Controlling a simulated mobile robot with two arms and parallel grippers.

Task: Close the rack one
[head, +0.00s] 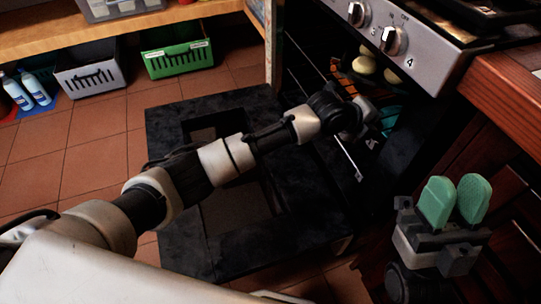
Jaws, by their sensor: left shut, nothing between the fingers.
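The oven rack (345,158) shows as thin metal rods in the dark oven opening below the control panel. Much of it is hidden by my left arm and shadow, so I cannot tell clearly how far it is pulled out. My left gripper (388,118) reaches into the oven opening at the rack. It is shut and holds nothing, and its fingers are partly hidden by the wrist. My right gripper (455,190) is at the lower right, away from the rack. Its two green finger pads stand apart, with nothing between them.
The black oven door (320,250) is folded down below my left arm. Pale round food items (364,64) are inside the oven. Knobs (391,40) line the panel above. A green basket (178,60) and grey basket (90,80) stand on the tiled floor. A wooden counter (507,85) is at right.

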